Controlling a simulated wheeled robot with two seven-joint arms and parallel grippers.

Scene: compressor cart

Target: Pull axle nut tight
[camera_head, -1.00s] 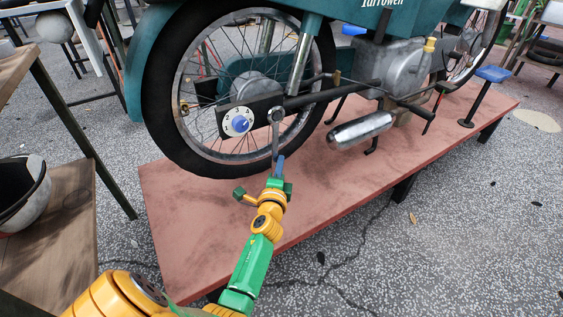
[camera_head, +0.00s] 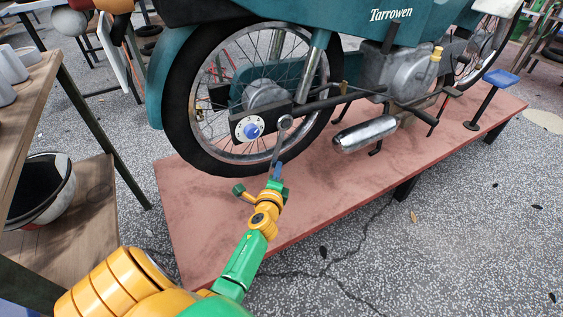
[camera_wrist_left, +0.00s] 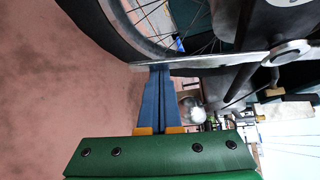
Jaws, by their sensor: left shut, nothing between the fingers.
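The blue axle nut (camera_head: 252,130) sits in the middle of a white marked disc at the rear wheel's hub. A silver wrench (camera_head: 279,142) is just right of the disc, its round head at the top and its handle slanting down and slightly left. My left gripper (camera_head: 277,168) is at the handle's lower end, with blue fingers. In the left wrist view, the fingers (camera_wrist_left: 160,70) are shut together with nothing between them. Their tips meet the edge of the wrench handle (camera_wrist_left: 205,61); whether they press on it I cannot tell. My right gripper is not in view.
The teal motorcycle (camera_head: 345,25) stands on a low red platform (camera_head: 335,190). Its spoked rear wheel (camera_head: 190,130) and silver muffler (camera_head: 365,132) are close to my left arm. A wooden shelf (camera_head: 85,200) with a helmet (camera_head: 38,190) is at the left. Speckled floor lies open at lower right.

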